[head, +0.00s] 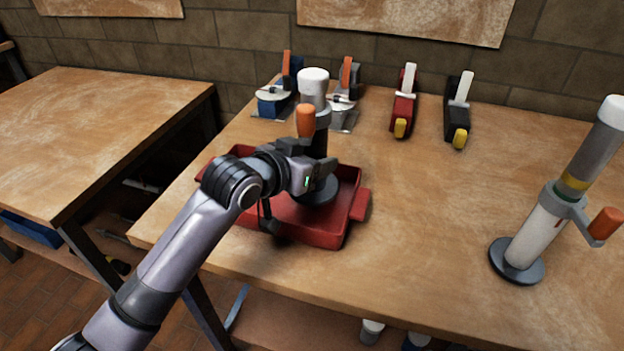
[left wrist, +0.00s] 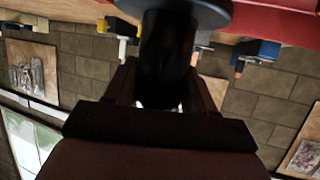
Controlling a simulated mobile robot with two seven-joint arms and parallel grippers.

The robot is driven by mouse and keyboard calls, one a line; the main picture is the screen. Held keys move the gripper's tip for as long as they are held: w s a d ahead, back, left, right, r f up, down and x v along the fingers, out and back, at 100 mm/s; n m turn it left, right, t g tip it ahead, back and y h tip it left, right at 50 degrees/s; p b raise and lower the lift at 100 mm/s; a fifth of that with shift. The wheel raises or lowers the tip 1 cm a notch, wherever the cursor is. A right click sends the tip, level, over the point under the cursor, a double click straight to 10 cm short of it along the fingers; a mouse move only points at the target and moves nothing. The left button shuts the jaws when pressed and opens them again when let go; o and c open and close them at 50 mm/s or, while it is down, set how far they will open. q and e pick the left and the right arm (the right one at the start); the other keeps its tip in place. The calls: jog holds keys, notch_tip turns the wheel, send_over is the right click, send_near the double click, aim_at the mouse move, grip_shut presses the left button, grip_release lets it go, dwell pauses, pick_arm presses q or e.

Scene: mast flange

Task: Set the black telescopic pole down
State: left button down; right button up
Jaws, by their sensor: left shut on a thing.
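The black telescopic pole (head: 320,143) is upright, with a grey upper tube, a white cap, an orange handle and a dark round base (head: 318,191). My left gripper (head: 318,170) is shut around its black lower tube, just above the base. The base is over the inside of a red tray (head: 328,238); I cannot tell whether it touches the tray floor. In the left wrist view the black tube (left wrist: 168,55) stands between the dark fingers, with the round base at the top edge beside the red tray (left wrist: 275,22). My right gripper is not in view.
A white-and-grey pole (head: 540,232) with an orange handle stands at the table's right. Several toggle-like tools, including a red one (head: 403,108) and a black one (head: 457,115), line the back. The wooden table (head: 430,210) is clear between tray and white pole. Another table (head: 85,125) is left.

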pick_arm(q)
jog(key=shift+f, duration=2.2)
jog(key=shift+f, duration=0.1)
jog(key=shift+c, duration=1.8)
grip_release()
jog(key=shift+f, duration=0.15)
jog(key=shift+s+r, duration=0.1)
jog(key=shift+r, duration=0.1)
jog(key=v, duration=1)
jog(key=shift+s+a+p, duration=0.1)
jog(key=shift+a+p, duration=0.05)
jog(key=shift+p, duration=0.15)
jog(key=shift+v, duration=0.75)
